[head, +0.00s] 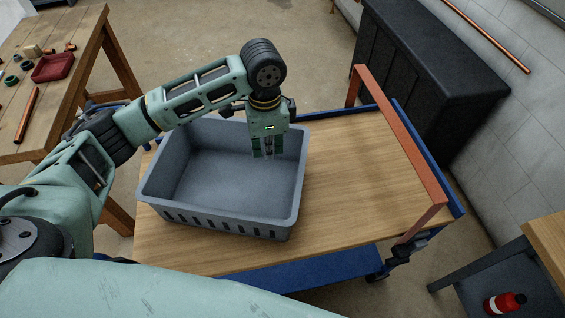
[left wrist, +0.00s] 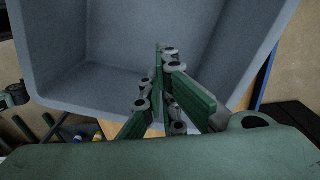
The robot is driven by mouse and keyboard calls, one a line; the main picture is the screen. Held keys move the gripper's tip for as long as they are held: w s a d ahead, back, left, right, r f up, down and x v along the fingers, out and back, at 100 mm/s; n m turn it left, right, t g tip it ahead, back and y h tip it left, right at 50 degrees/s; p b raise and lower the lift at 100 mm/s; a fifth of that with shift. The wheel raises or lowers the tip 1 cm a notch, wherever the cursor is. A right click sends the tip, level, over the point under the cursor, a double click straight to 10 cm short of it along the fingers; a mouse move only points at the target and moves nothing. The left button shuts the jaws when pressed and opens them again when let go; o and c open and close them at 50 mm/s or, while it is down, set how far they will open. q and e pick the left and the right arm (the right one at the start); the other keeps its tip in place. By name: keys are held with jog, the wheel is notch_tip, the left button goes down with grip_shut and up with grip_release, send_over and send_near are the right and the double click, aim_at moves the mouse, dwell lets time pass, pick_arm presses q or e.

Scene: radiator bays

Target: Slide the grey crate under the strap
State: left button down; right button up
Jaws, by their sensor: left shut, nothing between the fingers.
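The grey crate (head: 222,232) stands upright and empty on the left part of a wooden cart top (head: 345,180). The strap (head: 405,140) is an orange-brown band raised on posts over the right side of the cart, with a clear gap between it and the crate. My left gripper (head: 264,156) is shut and empty, pointing down at the crate's back right corner; I cannot tell whether it touches the wall. In the left wrist view the crate (left wrist: 90,45) fills the upper part beyond the shut fingers.
A workbench (head: 60,60) with a red tray (head: 53,67) and small parts stands at the left. A black cabinet (head: 430,70) is behind the strap. A shelf with a red bottle (head: 503,303) is at the lower right. The cart top between crate and strap is bare.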

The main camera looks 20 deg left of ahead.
pick_arm(q)
jog(key=p, duration=0.2)
send_near(284, 184)
jog(key=s+a+f, duration=0.2)
jog(key=a, duration=0.1)
jog(key=shift+s+a+f, duration=0.1)
jog(key=shift+a+f, duration=0.15)
jog(key=shift+a, duration=0.05)
jog(key=shift+w+d+f+p, duration=0.15)
jog(key=shift+w+d, duration=0.2)
jog(key=shift+d, duration=0.25)
jog(key=shift+w+d+r+p, duration=0.1)
jog(key=shift+w+d, duration=0.3)
jog(key=shift+d, duration=0.15)
jog(key=shift+w+d+f+p, duration=0.15)
jog(key=shift+w+d, duration=0.2)
jog(key=shift+d, duration=0.25)
